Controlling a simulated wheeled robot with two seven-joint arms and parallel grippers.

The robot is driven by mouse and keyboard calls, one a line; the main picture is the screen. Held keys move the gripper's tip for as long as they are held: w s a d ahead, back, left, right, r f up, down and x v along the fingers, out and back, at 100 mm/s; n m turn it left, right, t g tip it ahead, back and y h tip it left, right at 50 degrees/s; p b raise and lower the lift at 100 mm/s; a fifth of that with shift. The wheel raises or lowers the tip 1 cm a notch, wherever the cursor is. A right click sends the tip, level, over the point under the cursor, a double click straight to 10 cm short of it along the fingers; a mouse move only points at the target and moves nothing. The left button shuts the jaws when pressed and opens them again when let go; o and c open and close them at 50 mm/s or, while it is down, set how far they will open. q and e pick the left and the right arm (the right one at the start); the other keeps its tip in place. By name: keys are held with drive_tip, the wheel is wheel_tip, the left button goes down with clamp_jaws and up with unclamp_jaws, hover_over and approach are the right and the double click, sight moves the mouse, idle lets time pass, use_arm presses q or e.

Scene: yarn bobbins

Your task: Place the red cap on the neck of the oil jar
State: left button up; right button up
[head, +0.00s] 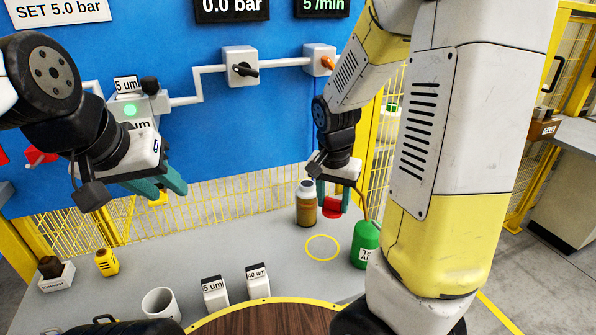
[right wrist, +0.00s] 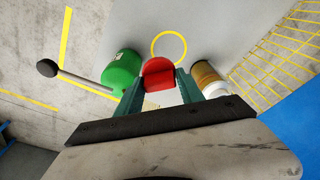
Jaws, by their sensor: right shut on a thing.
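The red cap (head: 333,207) is held between the teal fingers of my right gripper (head: 333,197), above the grey table. In the right wrist view the cap (right wrist: 158,73) sits between the fingertips of the right gripper (right wrist: 159,85). The oil jar (head: 306,211), amber with a white top, stands upright just left of the cap in the head view. The jar (right wrist: 206,76) is to the right of the fingers in the right wrist view, apart from the cap. My left gripper (head: 163,188) is open and empty, high over the table's left part.
A green can (head: 366,240) with a long spout stands close to the right gripper. A yellow ring (head: 322,248) marks the table in front of the jar. A white mug (head: 161,304), two filter boxes (head: 215,292) and a round wooden top (head: 270,318) are nearer.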

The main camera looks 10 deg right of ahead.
hover_over(308, 182)
drive_tip(key=s, duration=0.1)
drive_tip(key=shift+a, duration=0.15)
drive_tip(key=shift+w+f, duration=0.2)
drive_tip(key=shift+f, duration=0.55)
drive_tip(key=shift+f, duration=0.1)
drive_tip(key=o, duration=1.3)
wheel_tip(308, 182, up, 11)
drive_tip(key=s+a, duration=0.1)
drive_tip(key=s+r+n+t+y, duration=0.1)
drive_tip(key=s+r+n, duration=0.1)
drive_tip(key=s, duration=0.7)
drive_tip(key=s+r+n+t+y, duration=0.1)
drive_tip(key=s+r+n+t, duration=0.1)
drive_tip(key=s, duration=0.7)
drive_tip(key=s+r+n+t+y, duration=0.1)
drive_tip(key=s+r+n, duration=0.2)
drive_tip(key=s, duration=0.6)
drive_tip(key=shift+s+a+r+t, duration=0.2)
drive_tip(key=shift+s+a+t, duration=0.1)
drive_tip(key=shift+t, duration=0.1)
